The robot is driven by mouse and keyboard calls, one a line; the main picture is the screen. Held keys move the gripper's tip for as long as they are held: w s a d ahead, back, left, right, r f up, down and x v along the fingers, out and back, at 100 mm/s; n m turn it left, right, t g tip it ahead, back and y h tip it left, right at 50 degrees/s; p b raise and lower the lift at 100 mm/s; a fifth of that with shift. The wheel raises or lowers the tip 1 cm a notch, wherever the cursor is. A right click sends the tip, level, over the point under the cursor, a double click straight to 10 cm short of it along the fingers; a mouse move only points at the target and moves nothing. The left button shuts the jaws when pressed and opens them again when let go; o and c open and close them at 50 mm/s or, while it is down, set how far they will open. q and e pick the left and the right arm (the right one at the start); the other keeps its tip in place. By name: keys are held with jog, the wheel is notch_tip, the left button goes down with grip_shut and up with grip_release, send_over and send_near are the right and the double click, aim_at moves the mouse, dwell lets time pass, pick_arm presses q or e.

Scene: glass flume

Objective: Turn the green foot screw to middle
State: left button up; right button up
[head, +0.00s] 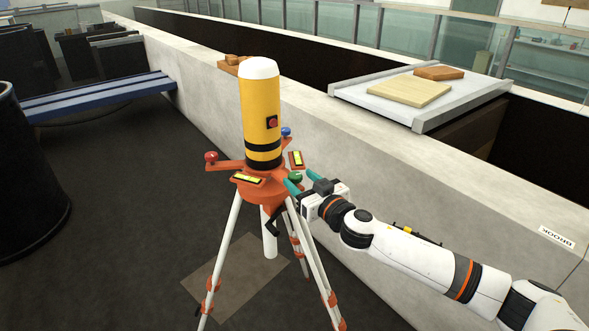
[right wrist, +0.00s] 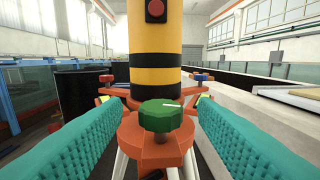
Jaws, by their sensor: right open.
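The green foot screw (right wrist: 161,116) is a faceted knob with a pale mark on top, on the near arm of the orange tripod head (right wrist: 140,143). In the head view the green screw (head: 296,176) shows small beside my right gripper (head: 291,183). In the right wrist view its teal ribbed fingers (right wrist: 158,125) stand apart on either side of the screw, open, with gaps on both sides. A yellow cylinder (head: 260,110) with black bands and a white cap stands on the head. A red screw (head: 211,156) and a blue screw (head: 286,132) sit on other arms. My left gripper is out of view.
Yellow level vials (head: 249,179) lie on the tripod head. White tripod legs (head: 222,255) spread below. A concrete wall (head: 400,170) runs close behind, with a tray (head: 420,92) on it. A blue bench (head: 95,95) and a dark bin (head: 30,190) are at left.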

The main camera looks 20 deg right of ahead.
aim_at(295, 175)
jog(key=shift+x, duration=1.7)
jog(key=c, duration=1)
jog(key=shift+o, duration=0.2)
jog(key=m+h, duration=0.1)
jog(key=h+b, duration=0.1)
jog(key=shift+a+f+m+h, duration=0.1)
jog(key=shift+f+m+h, duration=0.15)
jog(key=shift+m+h, duration=0.15)
jog(key=m+g+h+b, duration=0.1)
jog(key=m+h+b, duration=0.2)
jog(key=h+b, duration=0.2)
jog(key=m+g+h+b, duration=0.2)
jog(key=m+h+b, duration=0.2)
jog(key=h+b, duration=0.1)
jog(key=m+g+h+b, duration=0.2)
jog(key=m+h+b, duration=0.1)
jog(key=h+b, duration=0.2)
jog(key=shift+m+b, duration=0.4)
jog(key=shift+b, duration=0.75)
jog(key=shift+r+m+g+h+b, duration=0.25)
jog(key=shift+m+g+h+b, duration=0.6)
jog(key=shift+g+h, duration=0.15)
